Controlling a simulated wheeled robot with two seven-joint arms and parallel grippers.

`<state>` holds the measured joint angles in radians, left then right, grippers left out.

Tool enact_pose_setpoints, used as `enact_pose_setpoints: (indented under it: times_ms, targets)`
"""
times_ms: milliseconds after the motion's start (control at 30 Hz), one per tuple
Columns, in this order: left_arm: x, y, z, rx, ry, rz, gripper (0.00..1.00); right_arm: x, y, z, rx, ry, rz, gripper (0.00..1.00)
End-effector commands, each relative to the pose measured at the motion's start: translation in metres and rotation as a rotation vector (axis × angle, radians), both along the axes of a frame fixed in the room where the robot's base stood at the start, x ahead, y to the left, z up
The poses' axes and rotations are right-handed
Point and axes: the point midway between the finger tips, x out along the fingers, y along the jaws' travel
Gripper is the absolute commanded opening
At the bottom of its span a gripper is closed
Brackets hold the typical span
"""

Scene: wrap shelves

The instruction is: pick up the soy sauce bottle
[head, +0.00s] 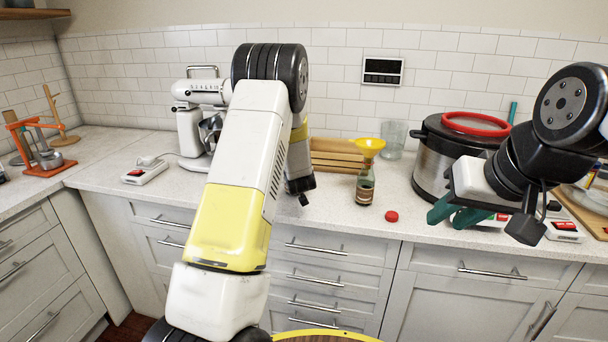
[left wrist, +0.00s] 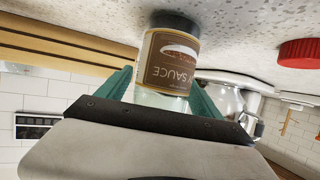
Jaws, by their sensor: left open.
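In the left wrist view the picture is upside down, and the bottle's brown label (left wrist: 170,62) fills the middle. My left gripper (left wrist: 160,92) is open, with one teal finger on each side of the bottle. I cannot tell whether the fingers touch it; its top is hidden behind the palm. In the head view my left fingers cannot be made out. My right gripper (head: 453,213) looks open and empty, by the cooker.
A red cap (head: 391,216) lies right of the bottle. A slatted wooden rack (head: 338,155) stands behind it on the left, and a glass (head: 394,139) behind it on the right. A steel cooker (head: 436,160) stands to the right. A mixer (head: 190,125) stands further left.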

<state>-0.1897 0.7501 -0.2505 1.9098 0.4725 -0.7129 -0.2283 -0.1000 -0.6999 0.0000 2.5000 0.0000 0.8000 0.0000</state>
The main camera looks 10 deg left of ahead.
Motion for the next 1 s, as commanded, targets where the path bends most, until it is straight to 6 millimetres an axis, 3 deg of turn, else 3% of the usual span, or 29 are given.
enact_pose_setpoints:
  times_ms: [167, 500, 567, 1000]
  targets:
    - [0.0, -0.0001, 0.0001, 0.0, 0.0, 0.0, 0.76, 0.0, 0.0, 0.0, 0.0, 0.0, 0.0, 0.31]
    - [-0.0001, -0.0001, 0.0005, 0.0, -0.001, 0.0, 0.09, 0.0, 0.0, 0.0, 0.0, 0.0, 0.0, 0.31]
    - [-0.0002, -0.0002, 0.0005, 0.0, -0.001, 0.0, 0.0, 0.0, 0.0, 0.0, 0.0, 0.0, 0.0, 0.31]
    - [0.0003, -0.0002, 0.0052, 0.0, -0.003, 0.0, 0.0, 0.0, 0.0, 0.0, 0.0, 0.0, 0.0, 0.31]
